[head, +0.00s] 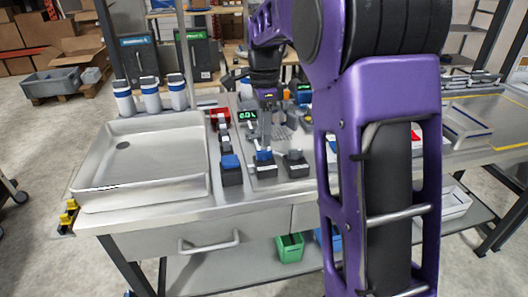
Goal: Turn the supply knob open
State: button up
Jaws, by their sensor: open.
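My gripper (266,139) points down over the bench behind the front row of small dark units and is open. Its fingertips are small, and I cannot tell whether they touch anything. The front row has a unit with a blue top (230,162), another blue-topped unit (264,157) just in front of my gripper, and a grey-topped unit (295,158). A small red part (219,113) is behind them, to the left of a green-lit display (247,116). I cannot tell which part is the supply knob. My arm hides the bench to the right.
An empty metal tray (140,182) fills the left of the steel bench (235,207). Several white bottles with dark caps (150,96) stand behind it. A drawer handle (209,243) juts from the bench front. A green bin (289,248) is on the lower shelf.

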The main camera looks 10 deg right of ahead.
aim_at(264, 151)
notch_tip(264, 151, down, 5)
jog(key=shift+f+b, duration=0.2)
jog(key=shift+b, duration=0.2)
grip_shut()
